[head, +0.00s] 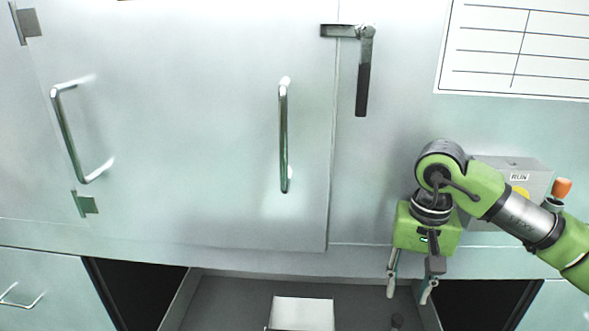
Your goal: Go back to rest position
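My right gripper (409,289) hangs fingers down at the lower right of the head view, on the green arm that comes in from the right edge. Its two fingers are spread apart with nothing between them. It is in front of the cabinet face, above the right side of an open grey drawer or tray (228,295). My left gripper and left arm are not in the picture.
A closed cabinet door with two bar handles (284,135) and a latch lever (363,75) fills the back. A grey control box (512,172) marked RUN sits behind my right arm.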

